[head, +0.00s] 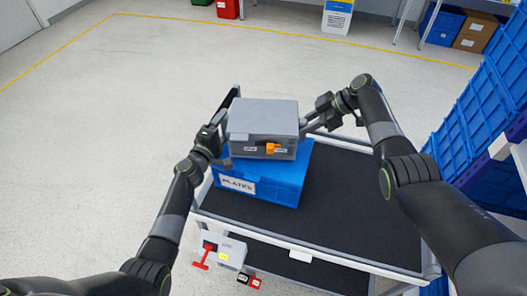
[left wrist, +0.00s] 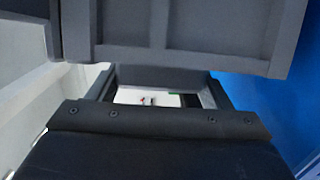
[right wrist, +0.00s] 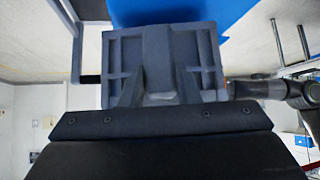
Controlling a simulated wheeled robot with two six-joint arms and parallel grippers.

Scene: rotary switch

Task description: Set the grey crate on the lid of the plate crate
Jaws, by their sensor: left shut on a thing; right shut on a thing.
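The grey crate (head: 263,115), with an orange part on its front, is over the back part of the blue plate crate (head: 285,185), labelled PLATES. It looks about level; whether it touches the lid I cannot tell. My left gripper (head: 217,137) is shut on its left side, and my right gripper (head: 307,124) is shut on its right side. The left wrist view shows its grey ribbed wall (left wrist: 190,25) close up, with blue (left wrist: 245,115) at the right. The right wrist view shows its ribbed side (right wrist: 122,55) and blue (right wrist: 165,10) at the top. The fingertips are largely hidden.
The plate crate stands on a cart with a black top (head: 350,215), bare to its right. A grey box with a red handle (head: 201,258) is at the cart's lower front. Stacked blue crates (head: 480,115) stand at the right. The floor (head: 90,130) at the left is clear.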

